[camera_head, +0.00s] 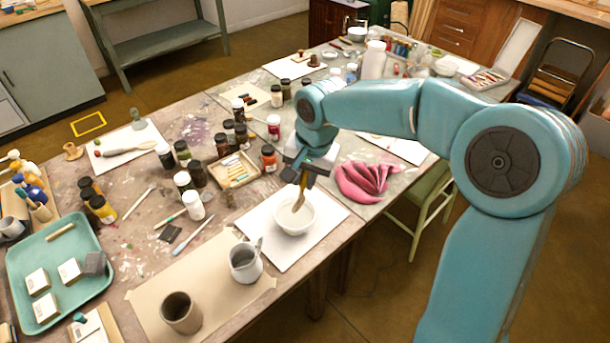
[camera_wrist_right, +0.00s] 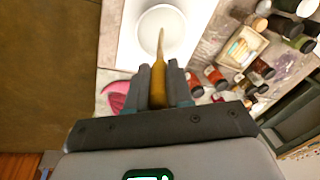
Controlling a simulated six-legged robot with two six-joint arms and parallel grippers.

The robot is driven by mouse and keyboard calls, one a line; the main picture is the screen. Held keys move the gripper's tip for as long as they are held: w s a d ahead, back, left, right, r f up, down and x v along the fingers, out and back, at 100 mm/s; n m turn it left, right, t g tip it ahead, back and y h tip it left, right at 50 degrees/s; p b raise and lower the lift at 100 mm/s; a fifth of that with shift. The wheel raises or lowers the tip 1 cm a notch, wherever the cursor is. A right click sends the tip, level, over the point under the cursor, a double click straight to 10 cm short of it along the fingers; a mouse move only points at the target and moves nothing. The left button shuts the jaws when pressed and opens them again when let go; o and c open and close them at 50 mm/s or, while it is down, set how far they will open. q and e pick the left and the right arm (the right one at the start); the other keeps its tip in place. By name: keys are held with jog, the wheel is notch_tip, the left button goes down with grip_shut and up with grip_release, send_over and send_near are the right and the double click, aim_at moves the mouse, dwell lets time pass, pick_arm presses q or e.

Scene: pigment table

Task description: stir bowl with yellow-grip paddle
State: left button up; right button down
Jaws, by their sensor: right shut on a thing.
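A white bowl (camera_head: 294,214) stands on a white sheet (camera_head: 318,238) near the front edge of the table. My right gripper (camera_head: 304,180) is above the bowl, shut on the yellow-grip paddle (camera_head: 299,200). The paddle points down and its lower end is over or inside the bowl; I cannot tell whether it touches the bottom. In the right wrist view the yellow grip (camera_wrist_right: 158,84) sits between the two fingers (camera_wrist_right: 158,90), and the thin end reaches across the white bowl (camera_wrist_right: 153,32). My left gripper is not in view.
A pink cloth (camera_head: 364,182) lies right of the bowl. A grey jug (camera_head: 245,262) and a dark cup (camera_head: 181,312) stand on brown paper at the front left. Several paint jars and a wooden box of sticks (camera_head: 234,170) stand behind left. A teal tray (camera_head: 62,282) is far left.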

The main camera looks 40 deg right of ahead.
jog(key=shift+r, duration=0.1)
jog(key=p+v, duration=0.2)
jog(key=w+p+v, duration=0.1)
jog(key=p+v, duration=0.1)
jog(key=v, duration=0.1)
dwell(0.4)
